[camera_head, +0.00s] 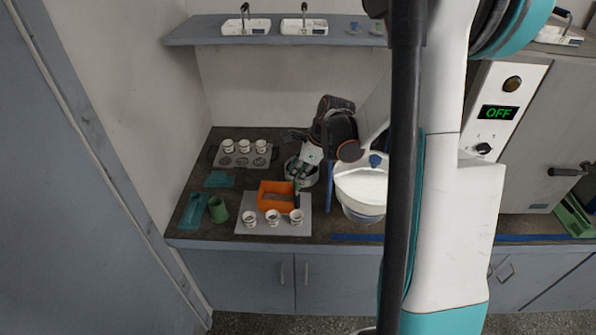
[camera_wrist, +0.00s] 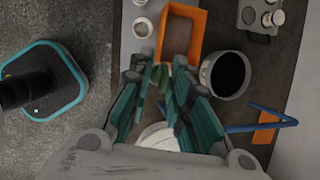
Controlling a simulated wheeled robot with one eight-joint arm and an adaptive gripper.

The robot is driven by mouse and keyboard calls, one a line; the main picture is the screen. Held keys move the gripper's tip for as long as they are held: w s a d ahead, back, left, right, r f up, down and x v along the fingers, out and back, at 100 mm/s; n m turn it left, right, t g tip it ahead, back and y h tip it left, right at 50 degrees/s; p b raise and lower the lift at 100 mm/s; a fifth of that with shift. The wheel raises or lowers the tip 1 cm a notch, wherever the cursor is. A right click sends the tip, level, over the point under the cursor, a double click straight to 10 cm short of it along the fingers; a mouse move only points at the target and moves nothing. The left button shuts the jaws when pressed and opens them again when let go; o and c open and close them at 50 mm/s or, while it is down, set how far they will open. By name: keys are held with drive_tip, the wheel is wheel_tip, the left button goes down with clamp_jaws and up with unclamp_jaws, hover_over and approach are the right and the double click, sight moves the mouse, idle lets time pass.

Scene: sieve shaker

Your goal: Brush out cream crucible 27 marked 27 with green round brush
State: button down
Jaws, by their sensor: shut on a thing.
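Three cream crucibles stand upright in a front row: left (camera_head: 249,218), middle (camera_head: 272,217) and right (camera_head: 296,216). Two of them show at the wrist view's upper left, one more fully (camera_wrist: 143,27). Several others (camera_head: 244,146) stand in the rear rack. Their numbers are too small to read, so I cannot tell which is 27.
An orange tray (camera_head: 263,200) sits behind the front crucibles on a pale mat (camera_head: 243,226). A dark-mouthed pot (camera_wrist: 208,85) stands beside it. The white bucket (camera_head: 360,205) is to the right. The rear rack (camera_head: 236,160) is behind.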

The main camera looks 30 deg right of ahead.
drive_tip(key=shift+w+d+f+b, duration=0.15)
drive_tip(key=shift+f+b, duration=0.1)
drive_tip(key=shift+b, duration=0.65)
drive_tip(key=shift+w+d+b, duration=0.15)
drive_tip(key=shift+b, duration=0.85)
